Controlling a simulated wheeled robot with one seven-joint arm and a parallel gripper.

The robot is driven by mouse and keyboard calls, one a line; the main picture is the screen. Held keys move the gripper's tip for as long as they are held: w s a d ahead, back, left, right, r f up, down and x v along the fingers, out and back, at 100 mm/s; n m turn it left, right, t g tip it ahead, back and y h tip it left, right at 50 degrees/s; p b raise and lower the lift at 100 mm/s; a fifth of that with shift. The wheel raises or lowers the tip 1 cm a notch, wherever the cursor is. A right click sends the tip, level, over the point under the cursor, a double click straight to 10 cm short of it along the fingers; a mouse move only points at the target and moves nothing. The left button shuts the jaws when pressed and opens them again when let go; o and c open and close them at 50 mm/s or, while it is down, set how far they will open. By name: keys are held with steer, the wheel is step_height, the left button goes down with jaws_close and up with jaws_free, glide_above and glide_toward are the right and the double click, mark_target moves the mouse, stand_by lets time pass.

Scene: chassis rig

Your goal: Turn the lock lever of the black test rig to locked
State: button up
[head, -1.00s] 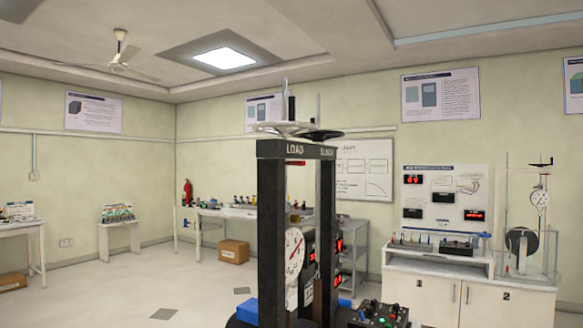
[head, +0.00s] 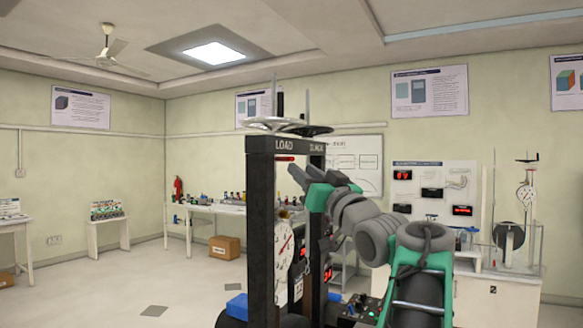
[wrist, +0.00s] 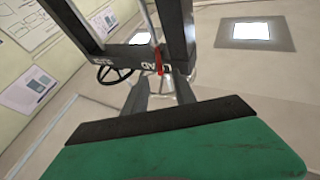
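The black test rig (head: 262,235) stands in the middle of the head view, with LOAD lettered on its top crossbar. A small red lever (head: 285,158) sits under that lettering; I take it for the lock lever. In the wrist view the red lever (wrist: 158,58) hangs by the crossbar, in line with the gap between my fingers. My gripper (head: 300,176) is raised by the rig's upper part, just below the crossbar. In the wrist view my gripper (wrist: 161,84) has its two grey fingers apart with nothing held. I cannot tell whether they touch the lever.
A black handwheel (wrist: 115,74) is on top of the rig. A round white dial (head: 284,250) hangs inside its frame. A blue block (head: 237,306) is low at its left. A control box (head: 360,306) is at the lower right, partly behind my arm.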

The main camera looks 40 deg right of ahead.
mark_target(284, 159)
steer(key=p+x, duration=0.2)
steer(key=x, duration=0.4)
steer(key=shift+w, duration=0.15)
steer(key=shift+w+d, duration=0.1)
steer(key=shift+w, duration=0.15)
steer(key=shift+c, duration=0.2)
jaws_close()
stand_by(0.6)
